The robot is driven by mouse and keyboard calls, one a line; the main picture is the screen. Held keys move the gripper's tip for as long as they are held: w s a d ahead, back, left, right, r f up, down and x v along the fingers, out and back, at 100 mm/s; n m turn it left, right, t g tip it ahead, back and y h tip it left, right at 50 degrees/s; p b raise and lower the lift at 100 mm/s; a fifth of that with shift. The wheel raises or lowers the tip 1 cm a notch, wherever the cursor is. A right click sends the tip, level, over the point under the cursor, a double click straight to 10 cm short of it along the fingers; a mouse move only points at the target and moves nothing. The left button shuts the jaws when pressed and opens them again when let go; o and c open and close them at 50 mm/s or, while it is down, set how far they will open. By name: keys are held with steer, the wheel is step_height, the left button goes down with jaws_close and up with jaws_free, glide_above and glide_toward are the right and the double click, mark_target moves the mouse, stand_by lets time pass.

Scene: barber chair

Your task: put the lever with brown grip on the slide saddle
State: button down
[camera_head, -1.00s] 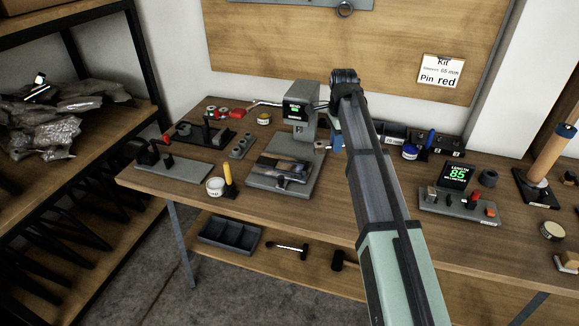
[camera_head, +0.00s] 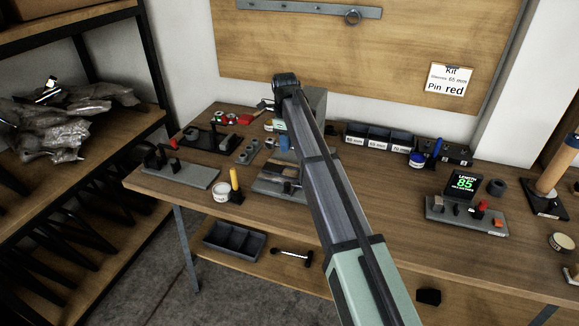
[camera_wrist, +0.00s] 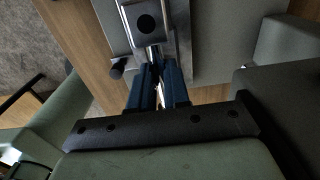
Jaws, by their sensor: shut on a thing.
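My gripper's blue fingers show in the wrist view (camera_wrist: 160,68) and, small and partly hidden, in the head view (camera_head: 284,143). They are shut on what looks like the lever with brown grip (camera_wrist: 152,54). A bright metal rod reaches ahead of the fingertips to a grey square block with a dark round hole. The brown grip is mostly hidden between the fingers. The grey machine (camera_head: 270,186) with a dark slide on its base is below my gripper in the head view. My arm covers much of it, and I cannot make out the saddle clearly or tell if the lever touches it.
A white pot (camera_head: 221,192) and a yellow-handled tool (camera_head: 235,182) stand left of the machine. Black fixtures (camera_head: 207,138) are behind them. Blue-grey bins (camera_head: 380,138) line the back. A length gauge (camera_head: 465,205) stands at right. The bench between machine and gauge is clear.

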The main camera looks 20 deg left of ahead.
steer(key=shift+f, duration=4.2)
steer(key=shift+f, duration=0.1)
steer(key=c, duration=1.1)
jaws_free()
step_height(320, 180, up, 12)
steer(key=shift+r, duration=0.15)
